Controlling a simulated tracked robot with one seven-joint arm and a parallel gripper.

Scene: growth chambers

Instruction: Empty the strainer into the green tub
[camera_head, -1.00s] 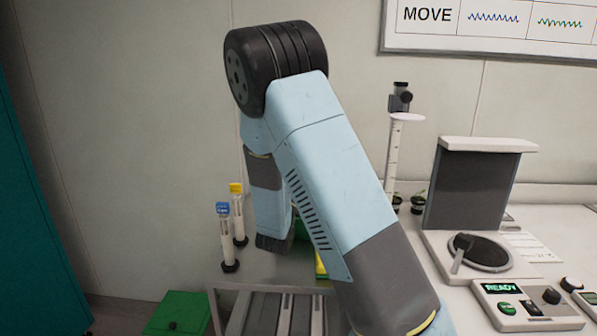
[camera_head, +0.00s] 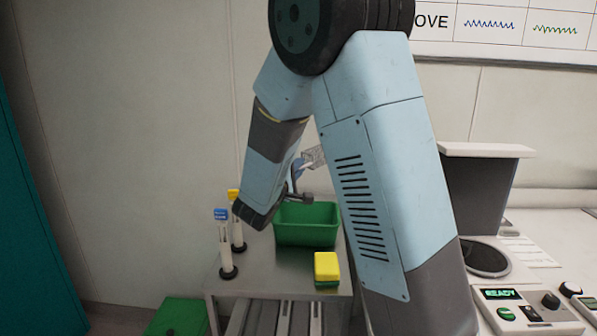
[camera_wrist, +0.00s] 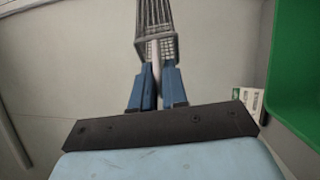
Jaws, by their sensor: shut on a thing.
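The green tub (camera_head: 306,236) stands on the steel table in the head view, and its rim is partly hidden by my arm. It also shows at the right edge of the wrist view (camera_wrist: 300,65). My gripper (camera_wrist: 154,75) has its blue fingers shut on the handle of the strainer. The wire-mesh strainer (camera_wrist: 155,22) extends away from the fingers at the top of the wrist view. In the head view a piece of the strainer (camera_head: 314,156) shows above the tub, beside my arm. I cannot see what is inside the strainer or the tub.
A yellow-topped sponge-like block (camera_head: 326,267) lies in front of the tub. Two tubes with blue (camera_head: 221,214) and yellow (camera_head: 234,194) caps stand left of it. A lidded green box (camera_head: 178,317) is lower left. A control panel (camera_head: 528,308) sits at right.

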